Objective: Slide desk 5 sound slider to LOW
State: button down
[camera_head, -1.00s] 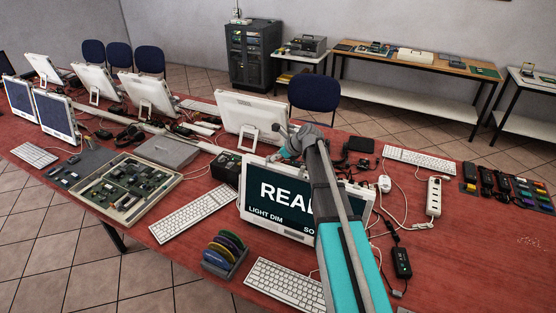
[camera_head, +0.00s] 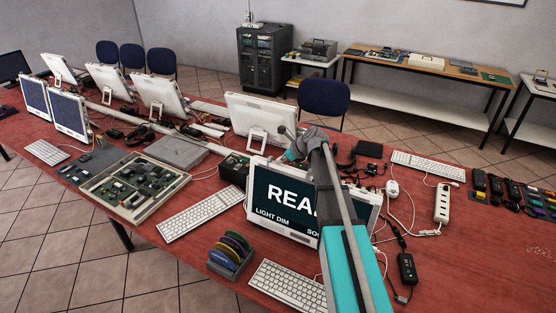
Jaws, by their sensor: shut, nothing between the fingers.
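A white-framed monitor stands near the middle of the red table, its dark screen (camera_head: 272,200) facing me. It reads "REA", with the rest behind my arm. Along its lower edge are "LIGHT DIM" and the start of a label, "SO", cut off by my arm. I cannot make out a slider knob; that part of the screen is hidden. My grey and teal arm rises from the bottom right across the right half of this monitor, with a joint above its top edge. My gripper does not show; it seems hidden by the arm or monitor.
White keyboards lie left (camera_head: 201,213) and in front (camera_head: 288,285) of the monitor. A rack of coloured discs (camera_head: 230,254) stands between them. A white power strip (camera_head: 442,203), cables and a black adapter (camera_head: 407,268) lie to the right. Another monitor (camera_head: 275,115) stands behind.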

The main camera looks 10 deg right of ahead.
jog(key=shift+s+d, duration=0.85)
jog(key=shift+d, duration=0.1)
jog(key=p+v, duration=0.6)
jog(key=v, duration=0.2)
jog(key=shift+r, duration=0.15)
jog(key=shift+p+v, duration=0.55)
jog(key=shift+v, duration=0.35)
jog(key=shift+d, duration=0.1)
jog(key=shift+s+a+f+n, duration=0.35)
jog(key=shift+s+f+n, duration=0.05)
jog(key=shift+f, duration=0.05)
jog(key=s+a+f+n+g+h+b, duration=0.3)
jog(key=s+f+n, duration=0.3)
jog(key=s+n, duration=0.6)
jog(key=s+a+f+n+g+h+b, duration=0.2)
jog(key=s+a+f+n+b, duration=0.3)
jog(key=s+n, duration=0.7)
jog(key=shift+s+a+f+n+g+h, duration=0.2)
jog(key=shift+a+f+n+g+h, duration=0.2)
jog(key=shift+a+f+n+h, duration=0.35)
